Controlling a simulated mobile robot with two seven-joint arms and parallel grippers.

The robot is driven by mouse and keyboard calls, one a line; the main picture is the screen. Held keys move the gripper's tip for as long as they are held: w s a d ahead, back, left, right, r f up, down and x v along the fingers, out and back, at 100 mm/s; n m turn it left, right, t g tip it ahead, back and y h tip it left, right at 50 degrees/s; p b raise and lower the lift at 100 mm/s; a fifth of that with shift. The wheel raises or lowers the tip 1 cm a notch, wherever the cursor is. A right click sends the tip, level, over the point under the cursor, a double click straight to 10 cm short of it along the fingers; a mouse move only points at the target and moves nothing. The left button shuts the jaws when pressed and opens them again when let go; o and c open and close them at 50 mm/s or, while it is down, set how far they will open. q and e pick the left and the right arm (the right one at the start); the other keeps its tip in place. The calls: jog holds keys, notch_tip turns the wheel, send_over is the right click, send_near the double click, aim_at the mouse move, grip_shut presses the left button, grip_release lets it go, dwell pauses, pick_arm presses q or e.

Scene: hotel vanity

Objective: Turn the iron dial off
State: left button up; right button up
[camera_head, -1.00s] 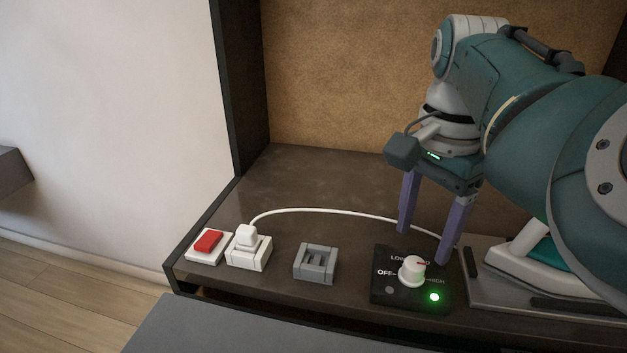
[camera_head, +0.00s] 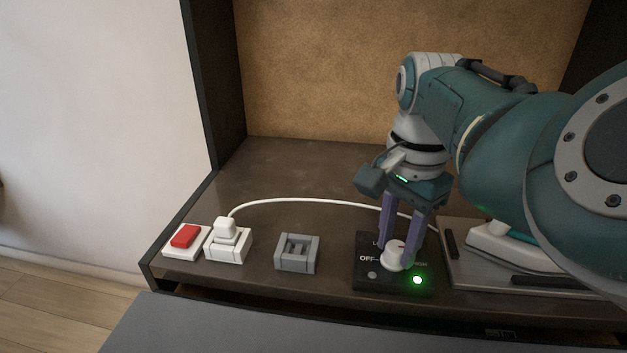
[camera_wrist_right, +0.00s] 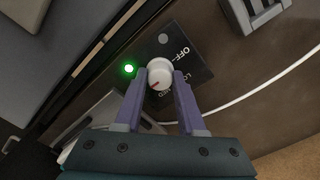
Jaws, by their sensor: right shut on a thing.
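The iron dial is a white round knob (camera_head: 393,256) on a black control plate (camera_head: 367,285) marked OFF, LOW and more. The green light (camera_head: 417,280) on the plate is lit. My right gripper (camera_head: 394,252) is shut on the knob, one purple finger on each side. In the right wrist view the knob (camera_wrist_right: 160,74) sits between the fingertips, and its red mark points away from OFF, toward the lower left near MED. The iron (camera_head: 488,243) rests on its metal stand, partly hidden by my right arm. My left gripper is not in view.
A red switch (camera_head: 186,236), a white plug in a socket (camera_head: 228,241) and a grey socket block (camera_head: 297,253) stand left of the plate. A white cord (camera_head: 300,200) runs behind them. The back of the shelf is clear on the left.

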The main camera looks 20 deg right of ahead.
grip_shut()
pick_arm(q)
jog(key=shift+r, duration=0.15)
pick_arm(e)
jog(key=shift+r, duration=0.1)
